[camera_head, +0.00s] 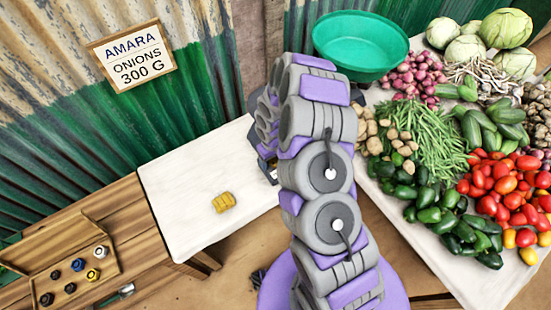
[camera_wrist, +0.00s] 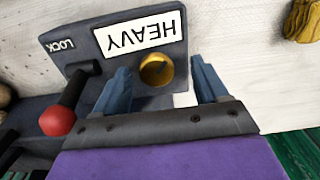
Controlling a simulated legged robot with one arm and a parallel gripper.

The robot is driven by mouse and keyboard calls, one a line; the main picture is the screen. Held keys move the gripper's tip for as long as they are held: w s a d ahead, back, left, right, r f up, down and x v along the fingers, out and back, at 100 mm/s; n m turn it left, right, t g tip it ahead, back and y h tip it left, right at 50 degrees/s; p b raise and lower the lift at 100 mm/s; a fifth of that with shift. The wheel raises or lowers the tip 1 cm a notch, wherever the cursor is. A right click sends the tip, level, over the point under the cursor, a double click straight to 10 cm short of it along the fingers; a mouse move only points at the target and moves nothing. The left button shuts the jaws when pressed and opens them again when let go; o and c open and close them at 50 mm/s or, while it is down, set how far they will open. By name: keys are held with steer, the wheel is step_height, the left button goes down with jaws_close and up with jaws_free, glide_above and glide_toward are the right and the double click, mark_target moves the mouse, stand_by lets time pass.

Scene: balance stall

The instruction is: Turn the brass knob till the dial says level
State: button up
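In the wrist view the round brass knob (camera_wrist: 156,71) sits on a dark grey panel (camera_wrist: 80,52). A white display (camera_wrist: 140,32) on the panel reads HEAVY, upside down in this view. My gripper (camera_wrist: 160,66) is open, with one blue finger on each side of the knob. Gaps show between the knob and both fingers; depth is hard to judge. A lever with a red ball end (camera_wrist: 57,120) stands beside the word LOCK, left of the fingers. In the head view my arm hides the knob and display.
A white table (camera_head: 175,190) carries a yellow lumpy item (camera_head: 224,202), also in the wrist view (camera_wrist: 303,20). A wooden box of weights (camera_head: 57,252) lies left. A green basin (camera_head: 360,45) and vegetables stand right. A sign (camera_head: 132,55) reads AMARA ONIONS 300 G.

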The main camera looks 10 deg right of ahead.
steer(key=shift+a+r, duration=0.1)
steer(key=shift+a, duration=0.45)
steer(key=shift+c, duration=1.4)
steer(key=shift+d, duration=0.15)
steer(key=shift+c, duration=0.8)
steer(key=shift+s+d, duration=0.15)
steer(key=shift+d, duration=0.7)
steer(key=c, duration=0.4)
steer(key=shift+a, duration=0.2)
steer(key=c, duration=0.3)
steer(key=shift+a, duration=0.1)
steer(key=shift+n, duration=0.3)
